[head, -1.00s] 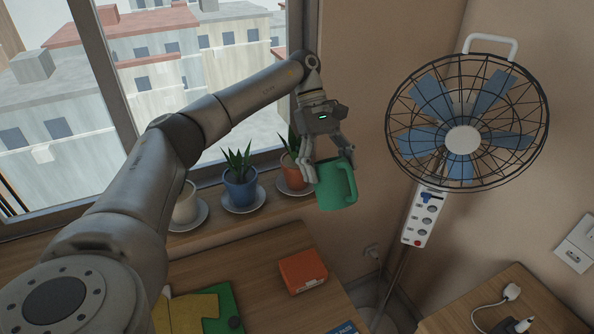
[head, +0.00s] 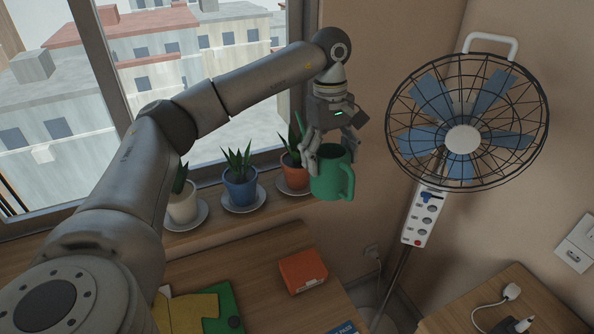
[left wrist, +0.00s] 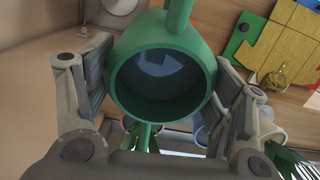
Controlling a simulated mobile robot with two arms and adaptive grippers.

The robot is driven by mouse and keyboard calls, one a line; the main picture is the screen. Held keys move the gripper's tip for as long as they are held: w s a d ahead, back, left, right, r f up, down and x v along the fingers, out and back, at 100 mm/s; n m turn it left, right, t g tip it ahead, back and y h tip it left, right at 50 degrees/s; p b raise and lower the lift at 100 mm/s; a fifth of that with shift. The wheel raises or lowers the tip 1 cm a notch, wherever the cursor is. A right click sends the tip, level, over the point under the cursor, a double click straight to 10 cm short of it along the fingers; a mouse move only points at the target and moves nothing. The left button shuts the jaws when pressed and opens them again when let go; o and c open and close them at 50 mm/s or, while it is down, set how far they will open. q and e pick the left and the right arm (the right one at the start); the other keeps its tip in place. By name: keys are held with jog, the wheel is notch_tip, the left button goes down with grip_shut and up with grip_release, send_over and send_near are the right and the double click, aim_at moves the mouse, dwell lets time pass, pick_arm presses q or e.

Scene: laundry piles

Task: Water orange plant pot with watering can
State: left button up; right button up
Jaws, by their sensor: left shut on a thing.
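The green watering can (head: 329,176) is held in the air just right of the orange plant pot (head: 293,174), in front of the wall by the window. My left gripper (head: 332,152) is shut on it. In the left wrist view the can (left wrist: 163,80) sits between the two fingers with its round opening facing the camera, and water seems to show inside. Its handle points right in the head view, and a thin green spout rises on its left, near the orange pot's plant. The orange pot stands upright on a saucer on the sill, its right edge close to the can. My right gripper is not in view.
A blue pot (head: 240,188) and a white pot (head: 183,207) stand left of the orange pot on the sill. An orange box (head: 302,271) lies on the desk below. A fan (head: 463,139) stands to the right.

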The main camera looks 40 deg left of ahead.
pick_arm(q)
jog(key=shift+r+y, duration=0.3)
jog(key=shift+y, duration=0.3)
notch_tip(320, 180, up, 6)
jog(key=p, duration=0.4)
jog(key=shift+r+p, duration=0.1)
jog(key=shift+p, duration=0.25)
